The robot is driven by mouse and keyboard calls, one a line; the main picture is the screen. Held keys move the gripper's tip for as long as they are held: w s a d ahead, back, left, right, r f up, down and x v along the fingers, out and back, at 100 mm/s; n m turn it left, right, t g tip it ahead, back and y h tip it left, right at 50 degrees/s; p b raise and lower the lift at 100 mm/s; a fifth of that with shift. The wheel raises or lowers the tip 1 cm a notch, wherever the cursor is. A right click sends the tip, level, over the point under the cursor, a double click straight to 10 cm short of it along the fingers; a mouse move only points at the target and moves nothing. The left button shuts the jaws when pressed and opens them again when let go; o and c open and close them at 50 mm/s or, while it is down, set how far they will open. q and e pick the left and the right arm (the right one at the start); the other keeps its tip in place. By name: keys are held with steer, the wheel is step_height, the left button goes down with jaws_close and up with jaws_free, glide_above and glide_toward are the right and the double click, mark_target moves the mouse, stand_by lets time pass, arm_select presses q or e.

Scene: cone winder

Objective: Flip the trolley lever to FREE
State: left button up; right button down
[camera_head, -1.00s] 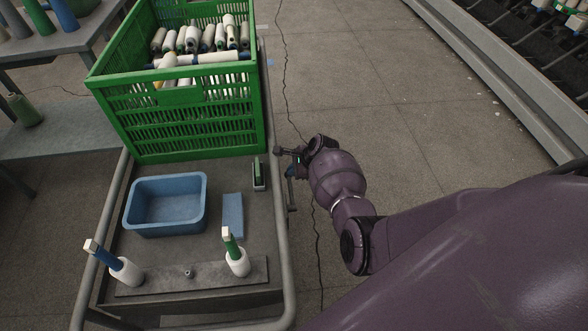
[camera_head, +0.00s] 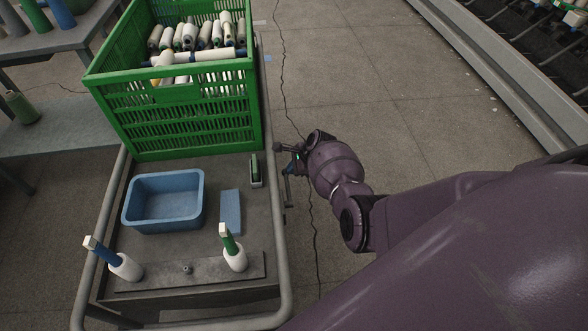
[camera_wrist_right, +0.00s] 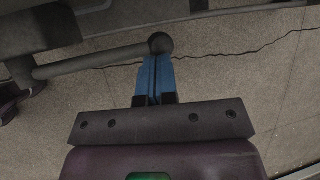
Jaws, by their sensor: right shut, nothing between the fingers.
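The trolley lever is a grey rod ending in a dark ball knob. In the right wrist view the lever (camera_wrist_right: 100,60) runs from a pivot at the left to its ball at upper centre. In the head view the lever (camera_head: 287,190) shows small beside the trolley's right rail. My right gripper (camera_wrist_right: 155,60) has its blue fingers shut and empty, tips right at the ball. I cannot tell whether they touch it. The right gripper also shows in the head view (camera_head: 290,168), outside the rail. No FREE marking is readable. My left gripper is out of view.
The trolley (camera_head: 276,230) carries a green crate (camera_head: 190,125) of bobbins, a blue tub (camera_head: 163,222), a flat blue block (camera_head: 231,211) and two pegs with bobbins. Open floor (camera_head: 390,110) lies to the right, with a machine edge beyond.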

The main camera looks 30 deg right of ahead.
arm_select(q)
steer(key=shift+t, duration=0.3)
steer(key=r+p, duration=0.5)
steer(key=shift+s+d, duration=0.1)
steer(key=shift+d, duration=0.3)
arm_select(e)
steer(key=w+v, duration=0.1)
steer(key=v, duration=1.1)
steer(key=shift+d+r, duration=0.3)
steer(key=shift+d, duration=0.05)
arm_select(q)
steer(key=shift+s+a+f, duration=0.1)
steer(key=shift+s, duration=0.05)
